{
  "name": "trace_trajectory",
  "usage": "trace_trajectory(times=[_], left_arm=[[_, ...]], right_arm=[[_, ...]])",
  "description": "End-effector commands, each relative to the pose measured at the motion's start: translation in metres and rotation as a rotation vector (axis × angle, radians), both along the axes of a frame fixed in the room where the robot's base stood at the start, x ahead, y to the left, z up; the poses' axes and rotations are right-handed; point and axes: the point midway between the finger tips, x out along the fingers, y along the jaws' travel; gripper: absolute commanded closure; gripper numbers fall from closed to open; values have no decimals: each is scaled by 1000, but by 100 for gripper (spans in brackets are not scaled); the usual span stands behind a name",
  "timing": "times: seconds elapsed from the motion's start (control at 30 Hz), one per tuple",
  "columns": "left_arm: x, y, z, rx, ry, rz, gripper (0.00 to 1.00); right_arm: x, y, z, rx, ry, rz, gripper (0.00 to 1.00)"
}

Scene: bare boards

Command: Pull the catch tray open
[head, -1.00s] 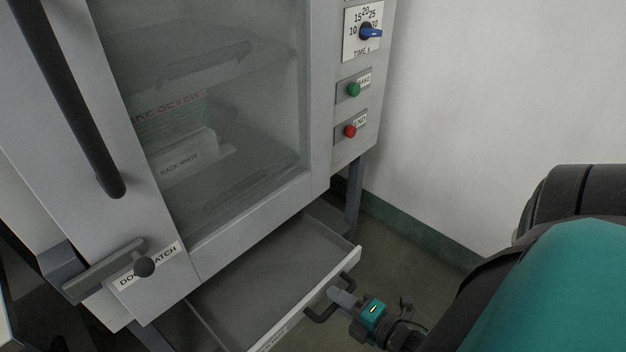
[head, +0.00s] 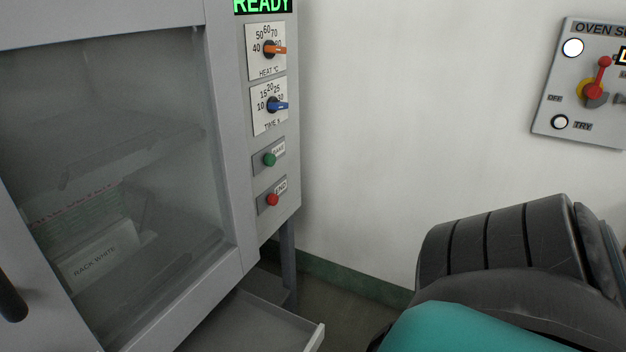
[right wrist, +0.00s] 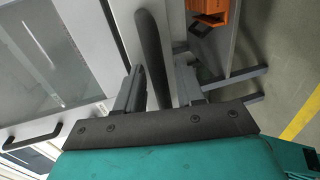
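The catch tray (head: 270,318) sits under the oven, drawn out, its front corner at the bottom of the head view. The rest of the tray is cut off there. The pale tray front (right wrist: 124,30) lies beside the handle. My right gripper is outside the head view, where only my right arm shows. My left gripper is in neither view.
The oven's glass door (head: 115,170) is shut above the tray, with its dark handle (head: 10,298) at the left. A wall panel (head: 570,90) with a red lever is at the right. An orange object (right wrist: 212,12) is beyond the tray in the wrist view.

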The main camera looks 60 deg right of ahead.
Motion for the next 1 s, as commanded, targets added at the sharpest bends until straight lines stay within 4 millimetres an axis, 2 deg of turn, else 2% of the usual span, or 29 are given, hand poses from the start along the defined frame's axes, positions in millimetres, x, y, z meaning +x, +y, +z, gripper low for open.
trace_trajectory(times=[0.23, 0.33, 0.47, 0.8, 1.0], left_arm=[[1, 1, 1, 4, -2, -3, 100], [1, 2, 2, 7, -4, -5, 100], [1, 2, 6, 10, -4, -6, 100], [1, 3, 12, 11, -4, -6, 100], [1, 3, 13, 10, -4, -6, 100]], right_arm=[[-1, 0, 0, 0, 1, 0, 63], [-9, -1, 2, 0, 3, 0, 63], [-31, -2, 7, -2, 6, -1, 63], [-102, -8, 22, 1, 3, -1, 63], [-122, -9, 26, 0, 1, 0, 63]])
